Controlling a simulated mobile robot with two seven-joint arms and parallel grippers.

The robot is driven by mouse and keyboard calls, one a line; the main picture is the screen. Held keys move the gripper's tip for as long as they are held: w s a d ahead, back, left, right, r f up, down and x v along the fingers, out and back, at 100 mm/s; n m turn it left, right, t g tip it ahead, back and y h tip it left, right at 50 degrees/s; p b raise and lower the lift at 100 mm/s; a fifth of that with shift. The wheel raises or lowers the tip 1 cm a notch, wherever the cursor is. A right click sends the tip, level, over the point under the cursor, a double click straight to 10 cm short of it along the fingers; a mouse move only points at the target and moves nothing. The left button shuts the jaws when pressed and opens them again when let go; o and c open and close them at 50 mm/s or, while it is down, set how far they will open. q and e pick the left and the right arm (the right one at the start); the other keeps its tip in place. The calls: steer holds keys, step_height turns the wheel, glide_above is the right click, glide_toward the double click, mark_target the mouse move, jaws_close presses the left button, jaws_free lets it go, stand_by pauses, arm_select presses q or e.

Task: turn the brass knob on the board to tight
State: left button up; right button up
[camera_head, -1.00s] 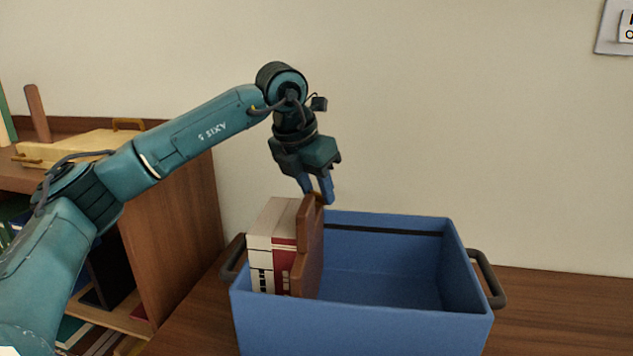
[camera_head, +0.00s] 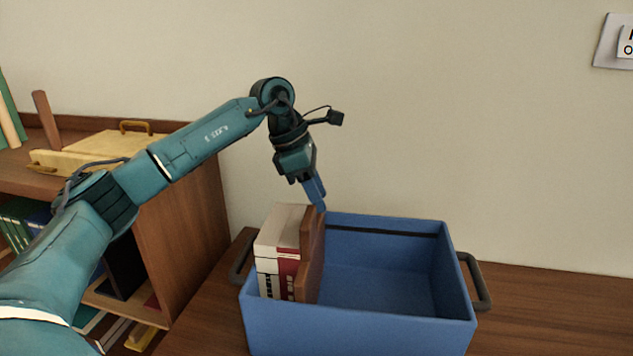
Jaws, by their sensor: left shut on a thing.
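No brass knob shows in the head view. A grey plate with a white label (camera_head: 625,42) is on the wall at the upper right, cut off by the picture edge; whether it is part of the board I cannot tell. My left gripper (camera_head: 320,203) points down over the blue crate (camera_head: 360,330), its blue fingers shut on the top edge of a brown upright piece (camera_head: 312,258). That piece stands inside the crate against the books. The exact grip is hard to see from this angle. My right gripper is not in view.
White and red books (camera_head: 278,240) stand in the crate's left end; its right part is empty. A wooden shelf unit (camera_head: 185,240) is at left, with a yellow box (camera_head: 100,150) on top and several books inside.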

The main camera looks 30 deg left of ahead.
arm_select(q)
steer(key=shift+m, duration=0.5)
steer(key=shift+p, duration=0.35)
steer(key=shift+m+g, duration=0.3)
steer(key=shift+m, duration=0.1)
steer(key=o, duration=1)
steer(key=shift+f, duration=0.1)
steer(key=shift+a+f, duration=0.1)
